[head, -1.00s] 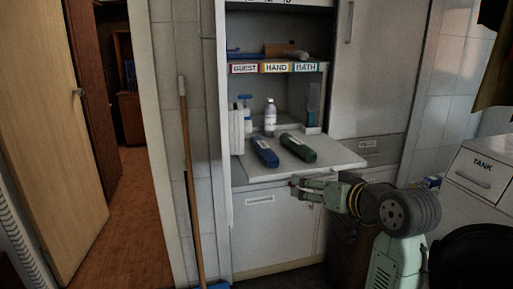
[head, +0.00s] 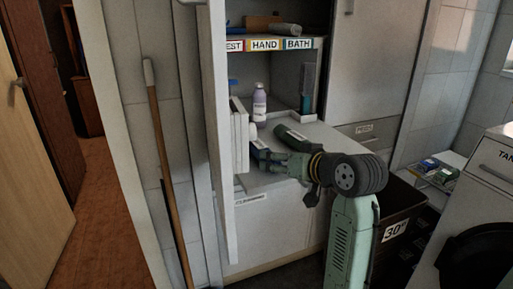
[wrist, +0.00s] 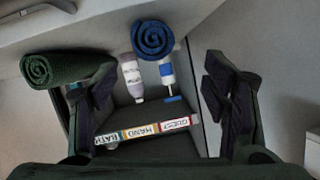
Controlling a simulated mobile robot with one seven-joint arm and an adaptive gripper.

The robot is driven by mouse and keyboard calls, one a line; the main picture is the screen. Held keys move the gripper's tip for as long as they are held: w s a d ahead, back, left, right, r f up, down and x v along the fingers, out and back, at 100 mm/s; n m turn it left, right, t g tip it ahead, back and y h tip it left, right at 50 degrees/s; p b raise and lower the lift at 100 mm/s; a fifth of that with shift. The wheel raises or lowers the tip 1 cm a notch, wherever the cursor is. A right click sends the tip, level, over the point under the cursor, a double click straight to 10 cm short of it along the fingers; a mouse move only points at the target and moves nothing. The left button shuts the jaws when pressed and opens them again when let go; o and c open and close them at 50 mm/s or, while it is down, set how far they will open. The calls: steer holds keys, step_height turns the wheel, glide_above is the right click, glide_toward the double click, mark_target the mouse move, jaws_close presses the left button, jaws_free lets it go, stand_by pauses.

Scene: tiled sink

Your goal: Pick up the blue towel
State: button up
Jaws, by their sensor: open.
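The blue towel (wrist: 153,38) is rolled up and lies on the pull-out shelf. The wrist view shows its spiral end, centred between my open fingers and beyond their tips. In the head view the blue towel (head: 257,150) is mostly hidden behind my gripper (head: 264,161). In the wrist view my gripper (wrist: 160,78) is open with nothing between the fingers. A rolled green towel (head: 293,138) lies to the right of the blue one; in the wrist view the green towel (wrist: 62,68) is at the left, close to the left finger.
A purple-white bottle (head: 260,102) and a white bottle with a blue part (wrist: 168,80) stand behind the towels. The open cabinet door (head: 220,130) stands to the left of the shelf (head: 318,138). A labelled upper shelf (head: 265,45) is above.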

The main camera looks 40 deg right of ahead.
mark_target(258, 149)
steer(key=shift+d+f+p+x, duration=0.2)
steer(key=shift+p+x, duration=0.15)
steer(key=shift+x, duration=1.4)
steer(key=shift+d+f+p+x, duration=0.15)
steer(key=shift+p+x, duration=0.2)
steer(key=shift+x, duration=1.4)
steer(key=shift+s+a, duration=0.1)
steer(key=shift+s, duration=0.05)
steer(key=shift+c, duration=0.6)
steer(key=c, duration=1.2)
steer(key=shift+o, duration=0.2)
steer(key=shift+r, duration=0.1)
